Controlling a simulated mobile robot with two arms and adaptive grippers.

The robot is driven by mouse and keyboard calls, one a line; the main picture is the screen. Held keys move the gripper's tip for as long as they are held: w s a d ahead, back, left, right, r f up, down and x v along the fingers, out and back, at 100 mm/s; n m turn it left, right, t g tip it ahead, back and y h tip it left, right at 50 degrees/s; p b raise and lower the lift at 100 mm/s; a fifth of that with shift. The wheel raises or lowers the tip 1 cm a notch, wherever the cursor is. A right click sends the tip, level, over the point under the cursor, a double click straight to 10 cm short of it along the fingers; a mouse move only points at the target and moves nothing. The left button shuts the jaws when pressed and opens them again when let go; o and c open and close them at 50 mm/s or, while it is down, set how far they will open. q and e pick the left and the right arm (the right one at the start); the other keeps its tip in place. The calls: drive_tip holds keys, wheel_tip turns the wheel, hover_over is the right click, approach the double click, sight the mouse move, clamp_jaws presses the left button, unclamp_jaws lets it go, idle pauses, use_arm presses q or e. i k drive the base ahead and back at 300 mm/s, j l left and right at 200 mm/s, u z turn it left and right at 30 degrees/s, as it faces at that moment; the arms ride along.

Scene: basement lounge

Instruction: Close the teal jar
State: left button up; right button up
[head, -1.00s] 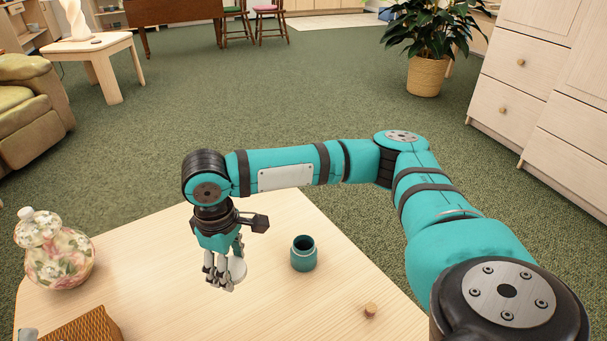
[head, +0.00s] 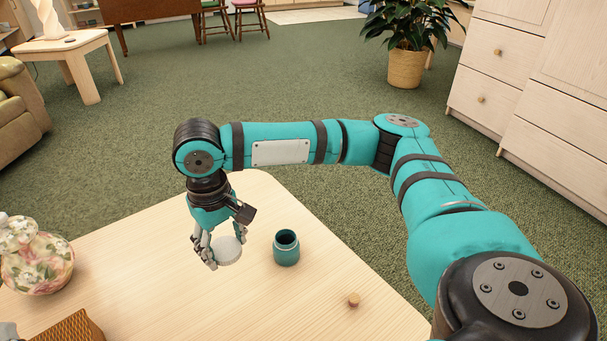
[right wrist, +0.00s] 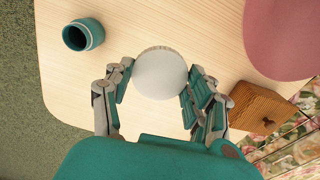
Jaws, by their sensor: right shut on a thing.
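The teal jar (head: 287,249) stands upright and open on the pale wooden table, its dark inside showing. It also shows in the right wrist view (right wrist: 83,35). My right gripper (head: 218,251) is just left of the jar, pointing down, with its fingers shut on a round white lid (head: 229,252). In the right wrist view the lid (right wrist: 160,73) sits between the fingertips of the gripper (right wrist: 155,88), apart from the jar. I cannot tell how high the lid is above the table.
On the table (head: 140,270) are a floral vase (head: 38,265), a brown woven box (head: 72,328) and a small wooden knob (head: 353,299). A pink rounded surface (right wrist: 285,40) shows in the right wrist view. The tabletop around the jar is clear.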

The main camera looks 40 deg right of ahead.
sight(286, 247)
drive_tip(key=k+l+z, duration=0.1)
drive_tip(key=z, duration=0.3)
drive_tip(key=l+z, duration=0.1)
drive_tip(key=z, duration=0.3)
drive_tip(key=k+l+z, duration=0.15)
drive_tip(key=z, duration=0.25)
drive_tip(key=i+j, duration=0.4)
